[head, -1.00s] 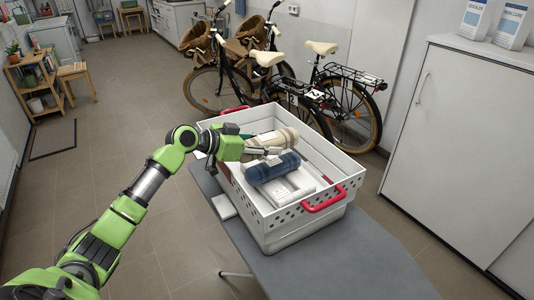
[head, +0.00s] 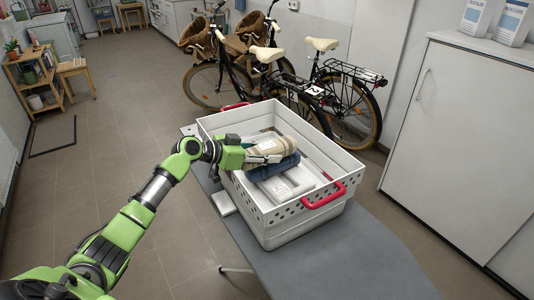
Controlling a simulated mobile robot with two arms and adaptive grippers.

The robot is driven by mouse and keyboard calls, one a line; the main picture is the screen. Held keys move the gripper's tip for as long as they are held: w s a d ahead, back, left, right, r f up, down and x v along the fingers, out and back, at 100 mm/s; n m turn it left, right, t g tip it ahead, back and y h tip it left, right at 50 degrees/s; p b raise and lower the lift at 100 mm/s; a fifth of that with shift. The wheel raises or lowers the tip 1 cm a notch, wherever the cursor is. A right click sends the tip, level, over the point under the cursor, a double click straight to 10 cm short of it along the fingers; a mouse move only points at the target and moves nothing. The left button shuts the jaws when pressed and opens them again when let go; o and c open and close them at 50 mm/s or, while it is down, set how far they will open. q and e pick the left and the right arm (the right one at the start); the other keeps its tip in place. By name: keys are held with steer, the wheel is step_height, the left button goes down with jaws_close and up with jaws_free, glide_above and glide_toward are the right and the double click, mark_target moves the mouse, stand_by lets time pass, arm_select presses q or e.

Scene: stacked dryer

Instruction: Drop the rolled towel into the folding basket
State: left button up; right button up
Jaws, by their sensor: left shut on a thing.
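The white folding basket (head: 283,229) with red handles stands open on the grey table. My left gripper (head: 268,157) reaches in over its left wall and is shut on a beige rolled towel (head: 283,140). The towel is over the basket and partly covers a dark blue roll (head: 274,169) inside. I cannot tell whether the two rolls touch. A gripper finger shows along the beige towel's near side; the other finger is hidden. My right gripper is out of view.
White items with a label (head: 280,190) lie on the basket floor. The grey table (head: 345,262) is clear in front of the basket. Bicycles (head: 345,85) stand behind, and a white cabinet (head: 460,150) stands at the right.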

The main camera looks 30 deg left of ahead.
mark_target(251, 152)
arm_select(q)
steer(key=shift+f+b, duration=0.3)
steer(key=o, duration=1.3)
steer(key=shift+s+a+r+p, duration=0.1)
steer(key=shift+r+p, duration=0.75)
steer(key=shift+p, duration=0.2)
steer(key=b+v, duration=0.1)
steer(key=v, duration=0.4)
steer(key=b+v, duration=0.1)
steer(key=v, duration=0.4)
steer(key=shift+s+a+f+b, duration=0.15)
steer(key=shift+s+b, duration=0.1)
steer(key=shift+b, duration=0.15)
steer(key=shift+s+a+r, duration=0.25)
steer(key=shift+s+r, duration=0.15)
steer(key=shift+s, duration=0.05)
steer(key=shift+f, duration=0.1)
